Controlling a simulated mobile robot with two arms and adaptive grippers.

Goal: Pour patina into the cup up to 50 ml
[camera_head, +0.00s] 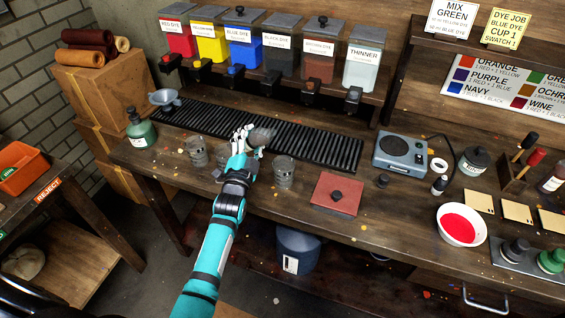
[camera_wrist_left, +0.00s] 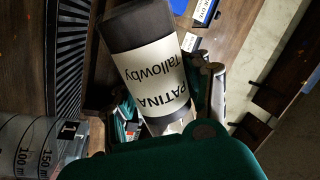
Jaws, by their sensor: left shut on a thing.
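My left gripper (camera_head: 246,138) is shut on a dark bottle (camera_head: 263,137) above the bench, near the ribbed black mat. In the left wrist view the bottle (camera_wrist_left: 155,70) has a pale label reading PATINA Tallowby, with its lettering upside down. A dark green part (camera_wrist_left: 165,160) crosses the lower edge of that view. A clear cup with ml marks (camera_wrist_left: 30,145) stands at the lower left there; its liquid level cannot be told. In the head view, clear cups stand left (camera_head: 197,152) and right (camera_head: 284,172) of my gripper, and another (camera_head: 221,172) is partly hidden behind my arm. The right gripper is out of view.
The ribbed black mat (camera_head: 320,146) lies behind the cups, below a shelf of dye dispensers (camera_head: 240,45). A green bottle (camera_head: 141,130) and grey funnel (camera_head: 164,100) stand at left. A red slab (camera_head: 335,194), scale (camera_head: 402,152) and red-filled bowl (camera_head: 461,224) are at right.

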